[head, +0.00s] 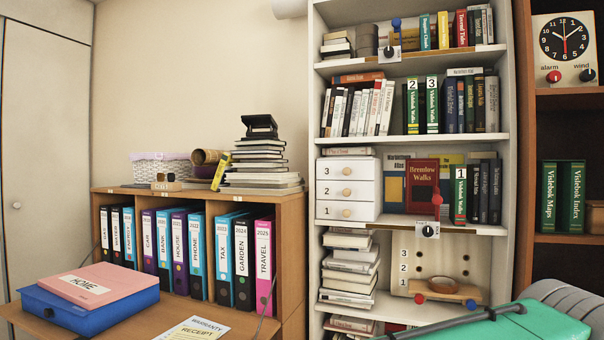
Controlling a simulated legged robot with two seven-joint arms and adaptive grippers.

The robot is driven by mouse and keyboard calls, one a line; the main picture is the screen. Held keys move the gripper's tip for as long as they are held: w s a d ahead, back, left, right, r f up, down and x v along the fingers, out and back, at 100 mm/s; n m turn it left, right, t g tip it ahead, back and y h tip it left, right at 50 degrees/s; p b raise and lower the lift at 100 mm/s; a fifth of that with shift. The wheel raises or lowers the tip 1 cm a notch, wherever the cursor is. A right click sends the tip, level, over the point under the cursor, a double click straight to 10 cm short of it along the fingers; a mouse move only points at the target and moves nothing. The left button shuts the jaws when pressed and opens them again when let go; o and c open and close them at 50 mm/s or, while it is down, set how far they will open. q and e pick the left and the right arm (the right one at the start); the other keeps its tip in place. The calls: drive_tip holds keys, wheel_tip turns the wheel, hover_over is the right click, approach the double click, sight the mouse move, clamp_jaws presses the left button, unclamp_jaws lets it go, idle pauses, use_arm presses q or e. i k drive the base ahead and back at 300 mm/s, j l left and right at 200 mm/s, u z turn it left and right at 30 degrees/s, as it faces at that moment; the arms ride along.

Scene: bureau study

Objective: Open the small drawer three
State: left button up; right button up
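A small white chest of drawers (366,188) stands on a middle shelf of the white bookcase. Its drawers are stacked and numbered, each with a round wooden knob. Drawer three (340,169) is the top one and looks shut, with its knob (347,171) at its front. Drawer two (334,191) is in the middle and drawer one (332,211) at the bottom; both look shut too. Neither of my grippers is in the head view.
White-covered books (347,152) lie on top of the chest. The red Bremlow Walks book (424,184) stands to its right. A low wooden cabinet (293,220) with binders stands left of the bookcase. A green object (530,322) with a dark handle fills the bottom right corner.

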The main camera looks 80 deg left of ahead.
sight(356, 170)
drive_tip(key=u, duration=2.05)
drive_tip(key=i+u, duration=0.15)
